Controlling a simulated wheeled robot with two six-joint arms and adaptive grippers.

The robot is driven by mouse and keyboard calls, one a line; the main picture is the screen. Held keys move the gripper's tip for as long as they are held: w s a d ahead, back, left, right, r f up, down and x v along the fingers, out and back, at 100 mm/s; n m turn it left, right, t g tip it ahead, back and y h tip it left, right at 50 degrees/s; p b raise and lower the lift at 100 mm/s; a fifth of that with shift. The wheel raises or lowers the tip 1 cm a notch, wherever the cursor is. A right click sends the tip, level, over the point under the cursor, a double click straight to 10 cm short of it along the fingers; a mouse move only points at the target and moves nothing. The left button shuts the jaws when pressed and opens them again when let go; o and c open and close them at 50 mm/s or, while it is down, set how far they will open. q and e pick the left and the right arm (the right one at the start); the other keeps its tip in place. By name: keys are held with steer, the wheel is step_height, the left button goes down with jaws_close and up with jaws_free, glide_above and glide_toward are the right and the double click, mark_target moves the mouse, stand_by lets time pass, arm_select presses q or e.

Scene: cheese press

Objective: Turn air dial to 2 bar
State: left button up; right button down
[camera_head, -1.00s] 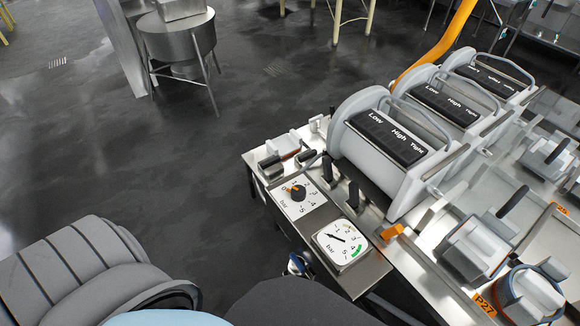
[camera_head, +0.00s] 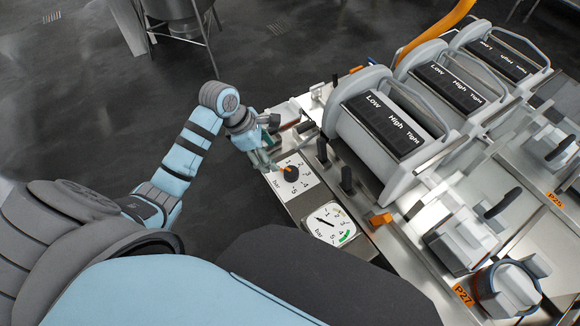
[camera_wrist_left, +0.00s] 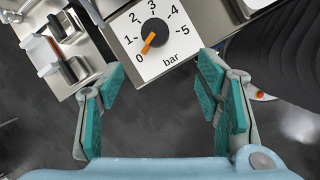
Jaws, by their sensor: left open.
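The air dial (camera_head: 292,173) is a black round knob with an orange pointer on a white plate marked 0 to 5 bar. In the left wrist view the dial (camera_wrist_left: 154,32) shows its pointer at 0. My left gripper (camera_head: 264,158) is beside the dial plate's left edge in the head view. In the left wrist view my left gripper (camera_wrist_left: 162,74) is open and empty, its teal pads apart, with the dial ahead of them and not between them. The round pressure gauge (camera_head: 331,223) with a green band sits beside the dial. My right gripper is not in view.
Black levers (camera_head: 347,180) stand right of the dial, close to it. Large grey press drums (camera_head: 385,115) rise behind them. An orange block (camera_head: 380,219) sits near the gauge. Open dark floor (camera_head: 90,110) lies left of the panel.

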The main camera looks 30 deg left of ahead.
mark_target(291, 172)
arm_select(q)
steer(key=shift+n, duration=0.9)
steer(key=b+x, duration=0.2)
steer(key=x, duration=0.2)
steer(key=b+x, duration=0.1)
steer(key=x, duration=0.4)
steer(key=w+b+x, duration=0.1)
steer(key=b+x, duration=0.1)
steer(key=x, duration=0.2)
steer(key=shift+w+d+r+b, duration=0.1)
steer(key=shift+w+d+b, duration=0.05)
steer(key=shift+d+b, duration=0.15)
steer(key=shift+r, duration=0.1)
steer(key=c, duration=1.2)
